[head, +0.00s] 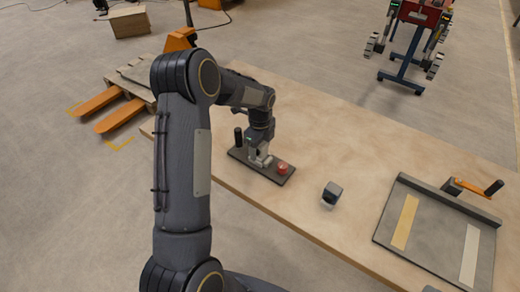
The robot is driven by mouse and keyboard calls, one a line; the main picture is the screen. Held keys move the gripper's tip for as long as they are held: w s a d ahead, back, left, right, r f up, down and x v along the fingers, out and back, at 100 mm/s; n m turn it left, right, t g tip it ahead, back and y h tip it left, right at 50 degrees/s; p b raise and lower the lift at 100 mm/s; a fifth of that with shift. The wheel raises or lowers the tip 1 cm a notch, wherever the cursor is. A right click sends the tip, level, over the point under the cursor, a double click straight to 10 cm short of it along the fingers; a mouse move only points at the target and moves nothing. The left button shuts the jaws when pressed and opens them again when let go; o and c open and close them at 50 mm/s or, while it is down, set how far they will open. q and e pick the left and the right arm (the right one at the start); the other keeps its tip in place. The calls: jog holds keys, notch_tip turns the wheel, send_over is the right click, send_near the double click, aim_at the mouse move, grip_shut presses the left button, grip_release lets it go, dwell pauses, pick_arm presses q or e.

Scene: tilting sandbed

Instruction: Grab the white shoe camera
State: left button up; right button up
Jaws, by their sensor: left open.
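A small box-shaped device (332,193), grey on top with a dark front, stands on the wooden table and may be the shoe camera; at this size I cannot make out its details. My left gripper (261,162) points down over a dark control plate (243,155), to the left of and behind the small device, and apart from it. The jaws are open. I cannot tell whether the fingertips touch the plate. My right gripper is not in view.
The plate carries a red button (282,168) and a black upright handle (238,136). A grey sandbed tray (399,241) with a yellow and a white strip and an orange-and-black crank (493,188) lies on the right. The table (345,145) behind the device is clear.

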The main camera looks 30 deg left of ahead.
pick_arm(q)
jog(key=c, duration=1.1)
jog(key=shift+r, duration=0.1)
jog(key=shift+c, duration=0.2)
